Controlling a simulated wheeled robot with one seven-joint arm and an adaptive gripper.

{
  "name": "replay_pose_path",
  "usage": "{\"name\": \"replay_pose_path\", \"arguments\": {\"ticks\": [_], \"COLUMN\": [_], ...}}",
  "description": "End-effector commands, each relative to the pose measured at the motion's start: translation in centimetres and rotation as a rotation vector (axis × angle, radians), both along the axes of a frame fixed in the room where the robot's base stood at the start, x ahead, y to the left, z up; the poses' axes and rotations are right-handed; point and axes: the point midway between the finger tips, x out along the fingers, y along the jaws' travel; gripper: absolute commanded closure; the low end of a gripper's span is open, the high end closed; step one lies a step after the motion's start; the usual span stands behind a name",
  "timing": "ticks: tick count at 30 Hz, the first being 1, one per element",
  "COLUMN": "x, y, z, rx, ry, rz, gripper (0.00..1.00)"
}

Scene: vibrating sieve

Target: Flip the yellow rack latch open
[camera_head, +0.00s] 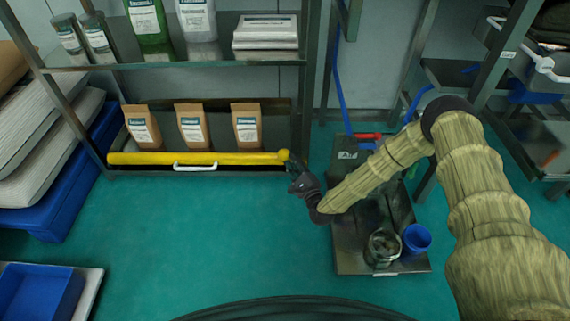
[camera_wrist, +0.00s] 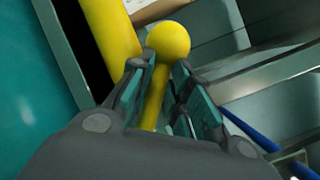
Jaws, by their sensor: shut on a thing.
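The yellow rack latch (camera_head: 203,158) is a long bar lying across the front of the rack's lower shelf, with a round ball knob (camera_head: 284,155) at its right end. A white handle (camera_head: 195,165) shows just below the bar's middle. My gripper (camera_head: 292,168) is at the right end of the bar, beside the knob. In the wrist view, the yellow knob (camera_wrist: 169,40) and its thin stem lie between my two fingers (camera_wrist: 156,95). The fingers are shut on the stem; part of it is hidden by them.
Several brown bags (camera_head: 193,127) stand on the shelf behind the bar. A flat cart (camera_head: 350,258) with a blue cup (camera_head: 416,239) and a glass jar (camera_head: 382,248) stands below my arm. Blue bins are at the left. The green floor in front of the rack is clear.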

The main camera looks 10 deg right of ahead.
Motion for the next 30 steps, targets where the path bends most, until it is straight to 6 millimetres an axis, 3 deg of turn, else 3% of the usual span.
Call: {"name": "replay_pose_path", "arguments": {"ticks": [15,16,19,30], "x": [-0.22,-0.22,-0.2,-0.07], "y": [-0.51,-0.51,-0.52,-0.27], "z": [-0.04,-0.04,-0.02,0.02], "rx": [0.013,0.013,0.012,0.007], "ry": [-0.001,-0.001,-0.001,-0.001], "rz": [-0.005,-0.005,-0.005,-0.003], "gripper": [1.0,0.75,0.59,0.59]}}
